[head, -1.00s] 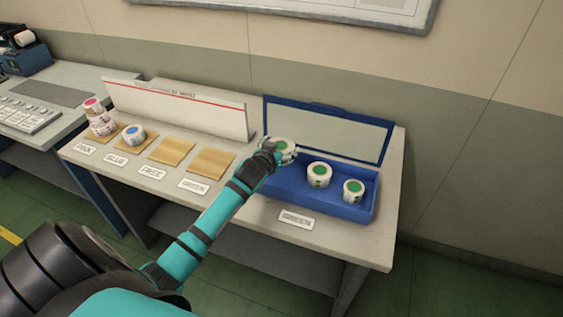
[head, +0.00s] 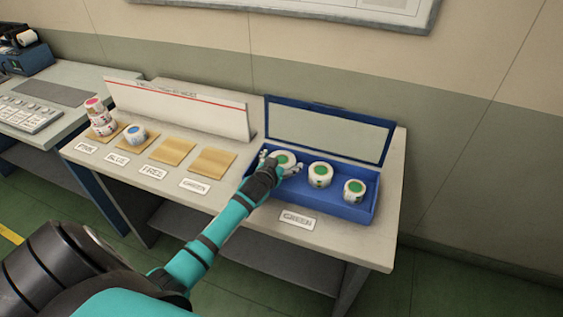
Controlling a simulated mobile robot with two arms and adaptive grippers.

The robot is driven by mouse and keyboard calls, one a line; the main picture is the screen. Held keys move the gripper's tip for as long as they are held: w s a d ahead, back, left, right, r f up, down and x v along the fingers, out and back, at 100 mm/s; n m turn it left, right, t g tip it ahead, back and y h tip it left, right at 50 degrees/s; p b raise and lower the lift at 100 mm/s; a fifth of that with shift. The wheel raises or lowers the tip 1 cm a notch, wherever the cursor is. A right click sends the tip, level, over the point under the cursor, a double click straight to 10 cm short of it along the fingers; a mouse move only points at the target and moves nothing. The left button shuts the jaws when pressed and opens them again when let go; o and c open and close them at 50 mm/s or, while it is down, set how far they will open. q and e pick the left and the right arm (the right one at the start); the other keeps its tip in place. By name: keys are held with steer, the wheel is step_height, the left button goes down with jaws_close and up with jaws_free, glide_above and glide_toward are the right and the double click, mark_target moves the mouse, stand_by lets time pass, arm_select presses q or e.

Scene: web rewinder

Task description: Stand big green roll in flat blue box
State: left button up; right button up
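A white roll with a green core (head: 283,159) stands upright in the left part of the flat blue box (head: 338,208). Two similar green-cored rolls, one in the middle (head: 320,174) and one at the right (head: 354,191), stand in the same box. My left gripper (head: 281,166) is at the left roll, with its fingers spread on either side of it; they look open. The gripper and wrist hide the roll's lower front and part of the box's left front. My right gripper is not in view.
The box's raised lid (head: 328,134) stands behind the rolls. Left of it are a white panel (head: 180,105), empty tan pads (head: 212,162) and (head: 172,151), a blue-cored roll (head: 136,134) and stacked pink-cored rolls (head: 100,118). A GREEN label (head: 297,219) lies before the box.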

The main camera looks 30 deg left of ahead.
arm_select(q)
steer(key=shift+r, duration=0.2)
steer(key=shift+s+d, duration=0.1)
steer(key=shift+s, duration=0.25)
steer(key=v, duration=1.1)
steer(key=shift+s+r, duration=0.15)
stand_by(0.6)
